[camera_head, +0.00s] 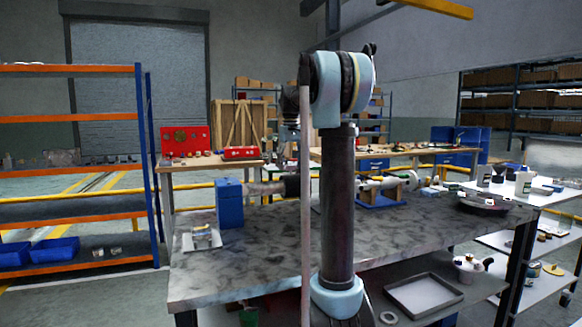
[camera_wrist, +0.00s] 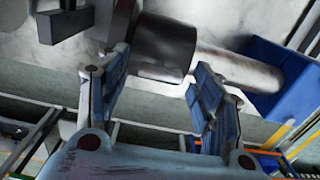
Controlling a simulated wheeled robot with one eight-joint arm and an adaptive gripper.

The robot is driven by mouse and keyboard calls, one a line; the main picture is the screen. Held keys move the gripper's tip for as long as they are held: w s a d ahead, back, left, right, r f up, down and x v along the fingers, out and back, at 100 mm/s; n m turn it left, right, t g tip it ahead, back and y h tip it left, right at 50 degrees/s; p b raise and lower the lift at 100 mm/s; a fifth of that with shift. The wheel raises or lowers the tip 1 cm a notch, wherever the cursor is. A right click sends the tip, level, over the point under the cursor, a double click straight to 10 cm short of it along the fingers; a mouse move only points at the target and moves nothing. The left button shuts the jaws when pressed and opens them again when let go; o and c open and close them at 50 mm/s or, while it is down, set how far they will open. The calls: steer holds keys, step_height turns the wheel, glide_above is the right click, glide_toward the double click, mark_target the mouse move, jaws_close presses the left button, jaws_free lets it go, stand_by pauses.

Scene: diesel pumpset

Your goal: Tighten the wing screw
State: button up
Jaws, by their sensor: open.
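My gripper (camera_wrist: 160,62) is open in the wrist view, with its two blue-grey fingers spread apart. A dark cylinder (camera_wrist: 166,43) lies beyond and partly between the fingertips; I cannot tell whether they touch it. A pale pipe (camera_wrist: 236,68) runs from it to a blue block (camera_wrist: 282,78) on the right. A dark angular piece (camera_wrist: 66,26) sits at the upper left. I cannot make out the wing screw for certain in either view. In the head view my arm hides part of the pale machine line (camera_head: 264,187) on the workbench, and my gripper is not clear there.
The grey stone-topped workbench (camera_head: 250,255) carries a blue box (camera_head: 229,204), a small white tray (camera_head: 201,240) and a blue stand (camera_head: 381,196). A round dish (camera_head: 484,203) lies at the right end. An orange shelf rack (camera_head: 70,214) stands left.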

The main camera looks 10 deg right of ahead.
step_height(320, 180, up, 12)
stand_by(0.6)
steer(key=shift+f, duration=0.1)
